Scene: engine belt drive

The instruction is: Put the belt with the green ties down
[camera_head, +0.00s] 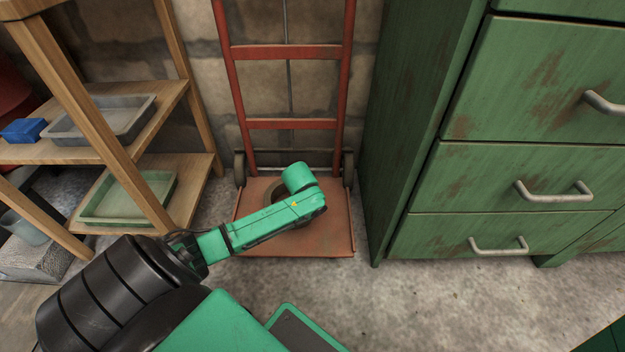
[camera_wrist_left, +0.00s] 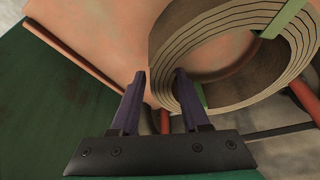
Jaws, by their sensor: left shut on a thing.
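The belt is a wound coil of several brown layers (camera_wrist_left: 232,98) with green ties (camera_wrist_left: 287,17), large in the left wrist view. In the head view a small part of it (camera_head: 270,190) shows behind my left arm, over the base plate of the red hand truck (camera_head: 335,232). My left gripper (camera_wrist_left: 160,78) is shut on the near side of the coil, one purple finger outside and one inside the ring. My arm hides the fingers in the head view. I cannot tell whether the belt touches the plate. My right gripper is not in view.
The red frame of the hand truck (camera_head: 285,124) stands against the block wall. A green drawer cabinet (camera_head: 500,185) is close on its right. A wooden shelf (camera_head: 165,100) with trays (camera_head: 127,205) is on the left. The concrete floor (camera_head: 440,300) in front is clear.

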